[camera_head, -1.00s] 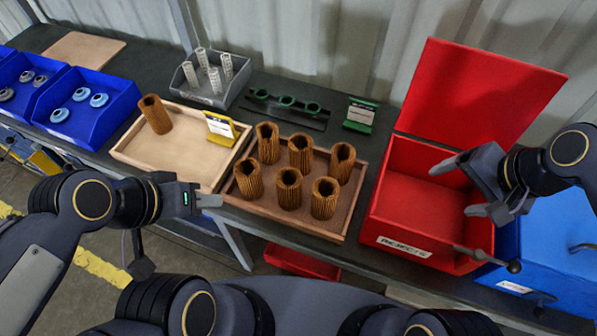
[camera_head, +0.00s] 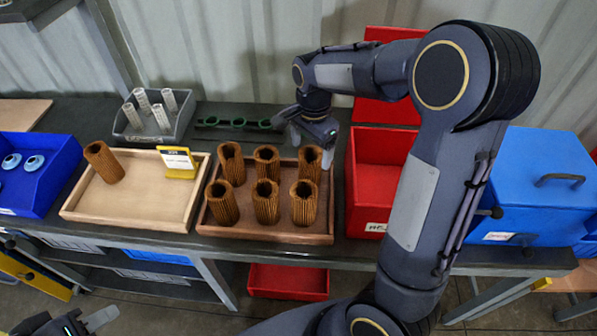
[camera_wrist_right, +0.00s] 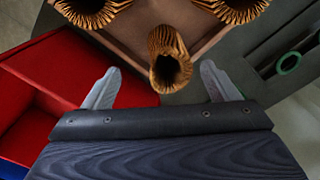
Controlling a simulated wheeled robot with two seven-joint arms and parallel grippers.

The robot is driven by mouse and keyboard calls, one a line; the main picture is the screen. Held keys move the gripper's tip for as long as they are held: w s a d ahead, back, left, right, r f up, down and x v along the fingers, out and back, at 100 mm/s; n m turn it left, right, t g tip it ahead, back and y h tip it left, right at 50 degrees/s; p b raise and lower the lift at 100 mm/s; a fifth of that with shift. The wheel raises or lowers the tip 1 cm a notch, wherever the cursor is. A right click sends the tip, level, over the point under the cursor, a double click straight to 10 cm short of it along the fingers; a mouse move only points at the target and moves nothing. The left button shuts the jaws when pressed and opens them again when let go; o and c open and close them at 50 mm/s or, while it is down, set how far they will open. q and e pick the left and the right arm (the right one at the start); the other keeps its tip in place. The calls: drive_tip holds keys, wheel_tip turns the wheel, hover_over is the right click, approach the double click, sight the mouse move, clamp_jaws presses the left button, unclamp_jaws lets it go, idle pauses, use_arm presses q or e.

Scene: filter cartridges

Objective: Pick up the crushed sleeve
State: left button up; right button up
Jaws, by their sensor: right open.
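Several brown pleated sleeves stand upright in two rows in a brown wooden tray (camera_head: 233,234). The back right sleeve (camera_head: 310,163) has an uneven, squeezed-looking mouth; I take it as the crushed sleeve. It also shows in the right wrist view (camera_wrist_right: 170,58), centred between the fingertips. My right gripper (camera_head: 312,147) is open, with its fingers at either side of this sleeve's top. Whether they touch it I cannot tell. My left gripper (camera_head: 72,320) is low at the bottom left, away from the table and partly cut off by the frame.
A light tray (camera_head: 125,219) at left holds one brown sleeve and a yellow sign (camera_head: 178,161). A grey bin (camera_head: 179,131) holds white cores. Green rings (camera_head: 238,123) lie behind the brown tray. A red box (camera_head: 366,200) stands close at right, partly behind my right arm.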

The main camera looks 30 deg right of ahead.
sight(310, 166)
drive_tip(key=shift+w+a+f, duration=0.1)
drive_tip(key=shift+w+f, duration=0.05)
drive_tip(key=shift+f, duration=0.2)
drive_tip(key=f, duration=0.7)
drive_tip(key=shift+w+d+f, duration=0.15)
drive_tip(key=shift+w+d, duration=0.15)
drive_tip(key=c, duration=1.1)
